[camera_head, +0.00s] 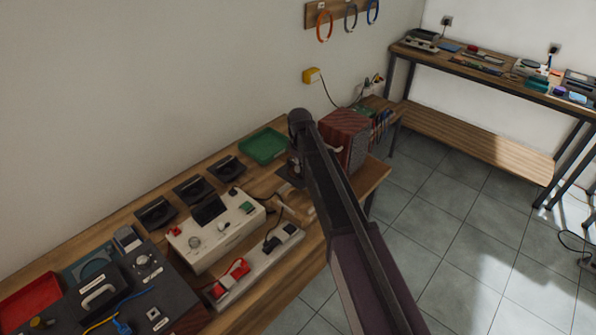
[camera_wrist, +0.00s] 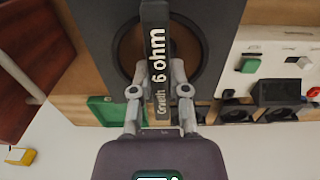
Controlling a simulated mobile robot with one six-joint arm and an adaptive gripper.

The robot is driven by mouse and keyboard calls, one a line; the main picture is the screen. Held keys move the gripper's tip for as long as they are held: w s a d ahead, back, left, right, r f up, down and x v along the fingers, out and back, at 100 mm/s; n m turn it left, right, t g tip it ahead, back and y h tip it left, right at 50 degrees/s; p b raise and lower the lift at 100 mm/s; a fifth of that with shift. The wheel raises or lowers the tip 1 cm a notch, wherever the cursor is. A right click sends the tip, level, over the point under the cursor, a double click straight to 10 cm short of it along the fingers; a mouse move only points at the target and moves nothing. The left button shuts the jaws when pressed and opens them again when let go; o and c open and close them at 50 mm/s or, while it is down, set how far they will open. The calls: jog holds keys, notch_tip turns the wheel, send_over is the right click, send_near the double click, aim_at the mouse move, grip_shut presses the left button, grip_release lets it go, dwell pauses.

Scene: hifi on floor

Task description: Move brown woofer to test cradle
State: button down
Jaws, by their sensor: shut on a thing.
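The brown woofer (camera_wrist: 129,48) shows in the wrist view as a brown round cone in a square black frame. A black bar reading "6 ohm" (camera_wrist: 157,50) crosses it. My gripper (camera_wrist: 159,72) is shut on this bar, one finger on each side. In the head view my arm covers most of the gripper and woofer, near the right part of the bench. I cannot tell whether the woofer touches the bench. Several square black holders (camera_head: 193,190) stand along the wall side; two show in the wrist view (camera_wrist: 281,112). I cannot tell which thing is the test cradle.
A white tester box (camera_head: 216,232) and a power strip (camera_head: 257,265) stand on the wooden bench. A green tray (camera_head: 263,146) lies near the wall. A red-brown speaker cabinet (camera_head: 345,138) stands at the right end.

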jog(key=shift+f, duration=0.2)
dwell(0.4)
jog(key=shift+f+b, duration=1.35)
jog(key=shift+b, duration=0.15)
notch_tip(320, 180, down, 10)
jog(key=b, duration=0.9)
jog(key=shift+r+b, duration=0.15)
jog(key=shift+b, duration=0.15)
dwell(3.5)
jog(key=shift+s, duration=0.15)
jog(key=c, duration=0.5)
grip_release()
jog(key=shift+c, duration=0.2)
